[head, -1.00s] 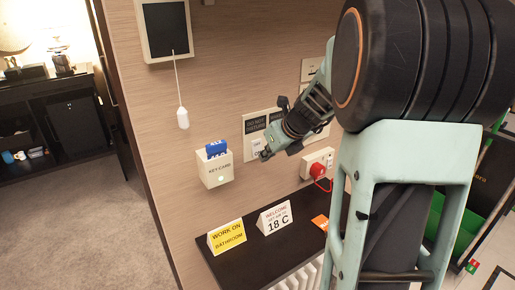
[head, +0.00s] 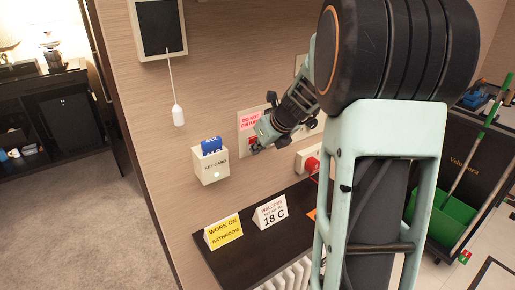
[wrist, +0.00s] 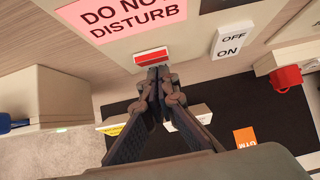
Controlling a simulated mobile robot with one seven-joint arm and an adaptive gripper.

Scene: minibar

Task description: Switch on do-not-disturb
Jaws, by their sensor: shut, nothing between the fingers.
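Below the sign is a red switch (wrist: 151,57) that looks lit. My gripper (wrist: 157,74) is shut and empty, its fingertips just below the red switch in the wrist view. I cannot tell whether they touch it. In the head view my gripper (head: 255,147) is at the panel's lower part and covers some of it.
A white off/on switch (wrist: 229,42) is right of the red switch. A red plug (head: 312,164) sits in a socket to the lower right. The key-card holder (head: 210,168) is on the left. Below, a dark shelf (head: 240,263) bears a yellow sign (head: 223,231) and a white sign (head: 271,212).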

